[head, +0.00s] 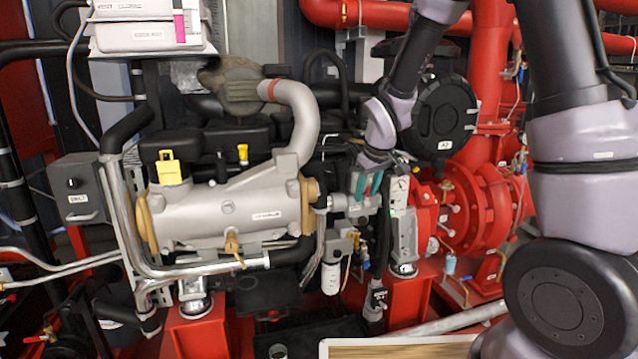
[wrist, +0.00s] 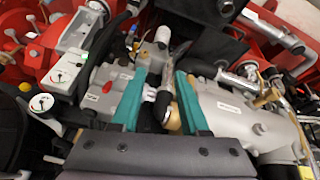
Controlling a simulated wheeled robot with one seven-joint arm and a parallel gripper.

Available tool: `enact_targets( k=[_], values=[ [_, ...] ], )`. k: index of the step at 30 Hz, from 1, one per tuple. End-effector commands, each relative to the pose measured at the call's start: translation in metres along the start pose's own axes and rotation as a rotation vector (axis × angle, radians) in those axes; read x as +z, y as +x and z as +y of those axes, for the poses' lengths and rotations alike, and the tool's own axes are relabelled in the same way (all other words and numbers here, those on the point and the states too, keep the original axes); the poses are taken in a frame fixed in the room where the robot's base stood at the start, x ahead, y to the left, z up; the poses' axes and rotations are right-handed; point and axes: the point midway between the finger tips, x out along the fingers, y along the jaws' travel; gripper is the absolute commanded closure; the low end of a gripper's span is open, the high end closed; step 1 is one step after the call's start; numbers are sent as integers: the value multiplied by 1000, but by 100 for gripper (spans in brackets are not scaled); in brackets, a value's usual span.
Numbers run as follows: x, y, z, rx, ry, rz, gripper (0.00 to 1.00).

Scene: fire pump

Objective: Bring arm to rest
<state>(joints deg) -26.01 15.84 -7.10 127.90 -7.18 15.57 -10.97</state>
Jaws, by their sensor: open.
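My gripper (head: 367,184) is in the middle of the head view, with its teal fingers pointing down in front of the pump engine. In the wrist view my gripper (wrist: 164,103) shows two teal fingers spread apart. A hose and small fittings (wrist: 160,95) show in the gap between the fingers; I cannot tell whether the fingers touch them. My arm comes in from the upper right and reaches down to the engine's right end.
A silver engine body (head: 228,208) stands left of my gripper. A gauge panel (head: 400,205) and a red pump housing (head: 482,215) are close on the right. Red pipes (head: 375,14) cross the top. A wooden board (head: 400,350) lies at the bottom edge.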

Motion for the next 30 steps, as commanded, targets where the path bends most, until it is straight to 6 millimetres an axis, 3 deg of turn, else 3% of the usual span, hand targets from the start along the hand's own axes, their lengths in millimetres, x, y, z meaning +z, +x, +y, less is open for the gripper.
enact_targets(
  k=[1, 9, 18, 24, 30],
  values=[
    [2, -29, 13, 2, 68, 21, 55],
    [39, -149, 47, -13, 386, 87, 55],
    [107, -256, 47, -44, 694, 175, 55],
    [144, -293, 32, -65, 830, 219, 55],
    [158, -304, 24, -74, 881, 234, 55]
  ],
)
